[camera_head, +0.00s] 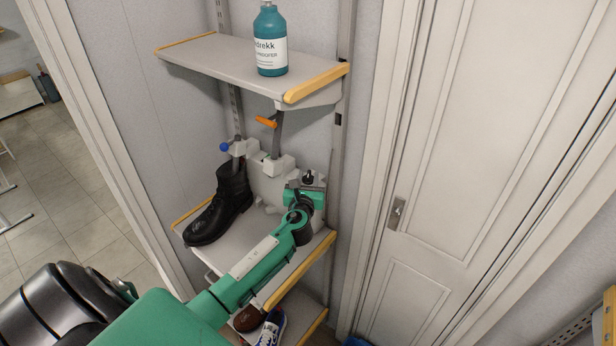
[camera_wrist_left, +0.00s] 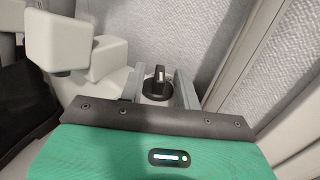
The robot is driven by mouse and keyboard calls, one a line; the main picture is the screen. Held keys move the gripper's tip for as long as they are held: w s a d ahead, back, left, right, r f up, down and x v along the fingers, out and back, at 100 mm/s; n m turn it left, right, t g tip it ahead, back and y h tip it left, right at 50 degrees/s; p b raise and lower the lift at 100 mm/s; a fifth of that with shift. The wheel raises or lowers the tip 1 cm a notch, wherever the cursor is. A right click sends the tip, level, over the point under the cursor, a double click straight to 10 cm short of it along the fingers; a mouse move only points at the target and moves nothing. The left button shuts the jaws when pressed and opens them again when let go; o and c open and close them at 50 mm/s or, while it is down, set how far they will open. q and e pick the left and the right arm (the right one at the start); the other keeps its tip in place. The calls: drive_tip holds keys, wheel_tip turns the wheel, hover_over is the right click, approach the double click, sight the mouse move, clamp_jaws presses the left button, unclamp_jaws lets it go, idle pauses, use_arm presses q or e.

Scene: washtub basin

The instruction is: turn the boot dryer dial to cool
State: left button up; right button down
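The boot dryer (camera_head: 268,187) is a pale grey unit on the middle shelf against the wall; its blocky upper parts show at the left of the left wrist view (camera_wrist_left: 104,57). Its dial (camera_wrist_left: 158,84) is a round black knob with a raised grip bar and a light pointer mark pointing roughly up in that view. My left gripper (camera_wrist_left: 160,80) is open, with its two grey fingers on either side of the dial. I cannot tell whether they touch it. In the head view the left gripper (camera_head: 312,184) is at the dryer's right end. The right gripper is not in view.
A black boot (camera_head: 220,208) stands left of the dryer. An orange lever (camera_head: 266,121) and blue knob (camera_head: 225,147) stick up above it. A teal bottle (camera_head: 270,40) is on the upper shelf (camera_head: 215,62). Shoes (camera_head: 270,328) lie below. A closed door (camera_head: 470,150) is at right.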

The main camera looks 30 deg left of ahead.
use_arm(q)
clamp_jaws()
drive_tip(key=shift+w+d+n+g+y, duration=0.15)
drive_tip(key=shift+n+g+y, duration=0.4)
drive_tip(key=shift+y, duration=0.35)
drive_tip(key=shift+n+g+y+b, duration=0.45)
drive_tip(key=shift+n+g+y, duration=0.2)
drive_tip(key=shift+n+y, duration=0.3)
unclamp_jaws()
